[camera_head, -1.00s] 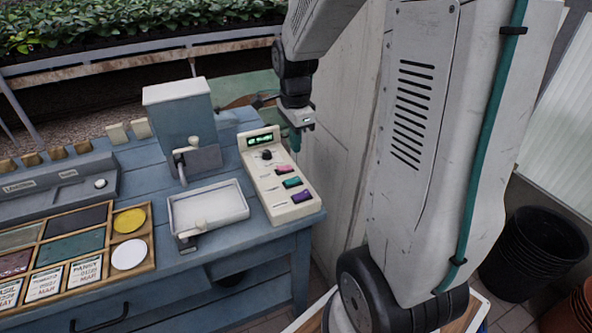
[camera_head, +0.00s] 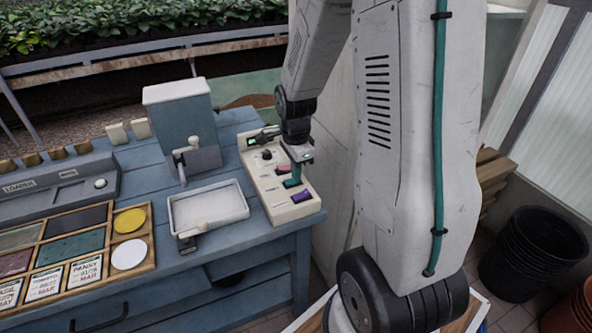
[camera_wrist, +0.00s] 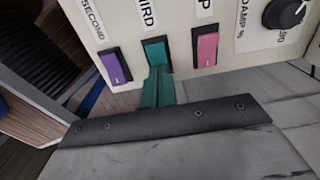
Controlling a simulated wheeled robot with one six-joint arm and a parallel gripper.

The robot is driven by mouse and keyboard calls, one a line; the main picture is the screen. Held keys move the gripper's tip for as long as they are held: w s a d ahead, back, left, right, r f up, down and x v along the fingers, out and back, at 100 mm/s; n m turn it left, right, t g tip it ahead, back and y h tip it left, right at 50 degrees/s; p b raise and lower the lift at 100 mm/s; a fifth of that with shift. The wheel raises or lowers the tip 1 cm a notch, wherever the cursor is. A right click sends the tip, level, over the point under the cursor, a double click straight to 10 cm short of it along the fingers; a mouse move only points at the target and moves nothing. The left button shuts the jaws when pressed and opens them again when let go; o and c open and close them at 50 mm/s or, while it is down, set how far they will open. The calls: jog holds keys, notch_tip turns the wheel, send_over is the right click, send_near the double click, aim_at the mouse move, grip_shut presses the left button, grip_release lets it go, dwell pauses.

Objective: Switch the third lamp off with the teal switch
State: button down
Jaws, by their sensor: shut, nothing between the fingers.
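A cream control box (camera_head: 279,209) sits at the right end of the blue bench. It carries a row of coloured rocker switches. The teal switch (camera_wrist: 155,52) is in the middle of the wrist view under a label ending "HIRD"; it also shows in the head view (camera_head: 292,183). My gripper (camera_wrist: 157,84) has its teal fingers shut and empty. The fingertips are right at the near edge of the teal switch in the wrist view; I cannot tell whether they touch it. No lamp can be made out.
A purple switch (camera_wrist: 114,67) labelled "SECOND" and a pink switch (camera_wrist: 207,49) flank the teal one. A black knob (camera_wrist: 284,14) is farther along the box. A white tray (camera_head: 208,207) and a seed-packet case (camera_head: 152,240) lie to the left.

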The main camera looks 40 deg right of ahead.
aim_at(291, 181)
jog(key=shift+s+d+f, duration=0.1)
jog(key=shift+s+f, duration=0.05)
jog(key=shift+f, duration=0.05)
jog(key=shift+w+a+r, duration=0.1)
jog(key=shift+w+a, duration=0.15)
jog(key=shift+a, duration=0.65)
jog(key=shift+d+r, duration=0.1)
jog(key=shift+r, duration=0.45)
notch_tip(291, 181, up, 13)
